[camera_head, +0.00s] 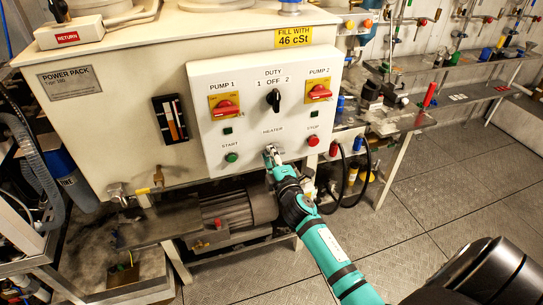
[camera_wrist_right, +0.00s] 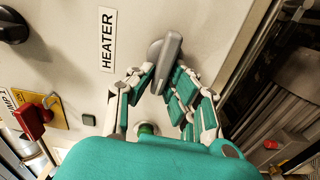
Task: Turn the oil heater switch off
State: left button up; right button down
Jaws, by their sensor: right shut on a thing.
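The oil heater switch (camera_wrist_right: 168,58) is a grey rotary knob beside the HEATER label (camera_wrist_right: 108,40) in the right wrist view. My right gripper (camera_wrist_right: 158,82) has its teal and white fingers on both sides of the knob and is shut on it. In the head view, the HEATER label (camera_head: 272,131) is on the white control panel (camera_head: 245,75), and my right gripper (camera_head: 271,154) is at the panel's lower middle. There the gripper mostly hides the knob. My left gripper is not in view.
Red PUMP 1 (camera_head: 225,107) and PUMP 2 (camera_head: 319,92) switches and a black DUTY selector (camera_head: 273,99) sit above. A green START button (camera_head: 232,157) and red STOP button (camera_head: 313,140) flank the gripper. A motor (camera_head: 235,212) lies below. The floor at right is open.

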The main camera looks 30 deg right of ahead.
jog(key=shift+f+n, duration=0.1)
jog(key=shift+n, duration=0.4)
jog(key=c, duration=1.3)
grip_release()
jog(key=shift+a, duration=0.1)
jog(key=v, duration=1.2)
